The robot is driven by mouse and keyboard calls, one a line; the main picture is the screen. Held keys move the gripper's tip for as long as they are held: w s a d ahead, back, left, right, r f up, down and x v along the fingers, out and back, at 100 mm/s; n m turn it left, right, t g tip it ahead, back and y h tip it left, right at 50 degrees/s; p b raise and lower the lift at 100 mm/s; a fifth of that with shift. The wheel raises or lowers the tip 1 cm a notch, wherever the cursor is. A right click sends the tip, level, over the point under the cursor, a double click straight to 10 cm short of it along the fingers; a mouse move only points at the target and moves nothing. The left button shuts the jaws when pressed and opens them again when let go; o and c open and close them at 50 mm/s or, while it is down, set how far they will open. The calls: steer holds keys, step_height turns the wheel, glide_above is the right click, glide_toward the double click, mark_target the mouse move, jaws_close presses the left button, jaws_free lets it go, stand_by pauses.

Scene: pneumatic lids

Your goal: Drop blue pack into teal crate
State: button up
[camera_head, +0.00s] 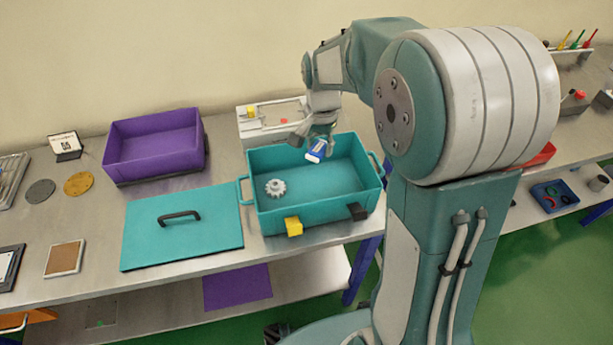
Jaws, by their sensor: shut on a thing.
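The blue pack (316,152), blue with white, is held in my gripper (314,141) over the back part of the teal crate. My gripper is shut on it, and the pack hangs tilted. The teal crate (318,217) is open on the bench and has a handle at each side. A white gear (275,187) lies on its floor at the left. I cannot tell exactly how high the pack is above the crate floor.
A teal lid (182,236) with a black handle lies left of the crate. An open purple crate (153,148) stands behind it. A pale box (262,127) stands behind the teal crate. Yellow (293,226) and black (357,211) latches are on the crate's front.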

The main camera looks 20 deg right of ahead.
steer(key=shift+d+f, duration=0.2)
steer(key=shift+f, duration=0.05)
step_height(320, 180, down, 5)
steer(key=shift+s+a+f, duration=0.1)
steer(key=shift+a+f, duration=0.05)
steer(key=shift+f, duration=0.05)
steer(key=o, duration=1)
step_height(320, 180, up, 12)
steer(key=shift+a+f, duration=0.1)
